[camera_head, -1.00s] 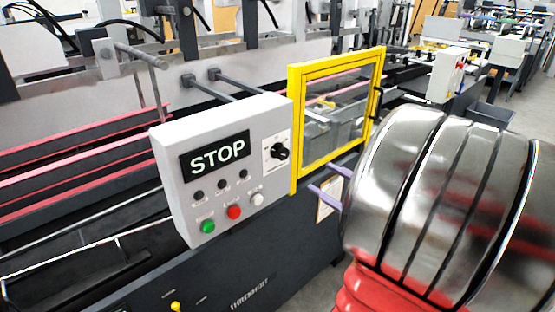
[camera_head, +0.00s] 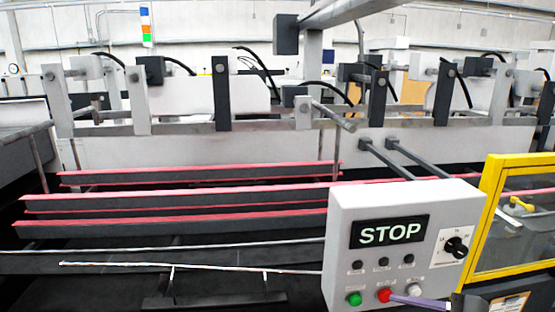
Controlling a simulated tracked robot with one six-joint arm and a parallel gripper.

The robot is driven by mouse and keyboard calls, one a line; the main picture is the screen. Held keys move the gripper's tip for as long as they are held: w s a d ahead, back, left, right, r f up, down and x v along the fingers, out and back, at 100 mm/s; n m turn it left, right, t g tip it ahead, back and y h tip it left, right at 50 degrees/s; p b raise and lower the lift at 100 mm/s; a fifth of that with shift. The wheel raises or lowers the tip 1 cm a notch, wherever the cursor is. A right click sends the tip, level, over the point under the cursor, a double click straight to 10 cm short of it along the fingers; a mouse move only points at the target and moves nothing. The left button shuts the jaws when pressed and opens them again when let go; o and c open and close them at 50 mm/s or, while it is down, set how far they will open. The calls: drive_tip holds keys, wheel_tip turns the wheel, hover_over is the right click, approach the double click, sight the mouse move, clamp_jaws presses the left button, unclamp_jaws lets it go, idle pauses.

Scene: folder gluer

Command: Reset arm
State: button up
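The control box (camera_head: 345,215) stands at the lower right, with a lit STOP display (camera_head: 389,232), a black rotary knob (camera_head: 456,247), and green (camera_head: 354,299), red (camera_head: 385,295) and white (camera_head: 414,290) buttons. One purple finger of my gripper (camera_head: 394,298) shows at the bottom right. Its tip overlaps the red button's edge in the picture; I cannot tell whether it touches. The other finger is not clear, so the opening cannot be judged. The rest of my arm is out of view.
A yellow-framed guard door (camera_head: 490,205) stands right of the box. Red-edged rails (camera_head: 180,200) run across the machine on the left. Grey rods (camera_head: 385,158) stick out above the box. A signal tower (camera_head: 147,26) stands at the back.

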drive_tip(key=s+a+f+n+g+h, duration=0.2)
drive_tip(key=s+a+n+g, duration=0.1)
drive_tip(key=a+n, duration=0.3)
drive_tip(key=s+a+f+n+g+h, duration=0.1)
drive_tip(key=s+a+f+n+g, duration=0.1)
drive_tip(key=s+a+n+g, duration=0.25)
drive_tip(key=r+n+t+h, duration=0.1)
drive_tip(key=n, duration=0.2)
drive_tip(key=a+r+n+h, duration=0.1)
drive_tip(key=r+n, duration=0.1)
drive_tip(key=n, duration=0.1)
drive_tip(key=a+r+n+t+h, duration=0.1)
drive_tip(key=r+n+h, duration=0.1)
drive_tip(key=n, duration=0.1)
drive_tip(key=shift+w+t, duration=0.25)
drive_tip(key=shift+t, duration=0.1)
idle(0.7)
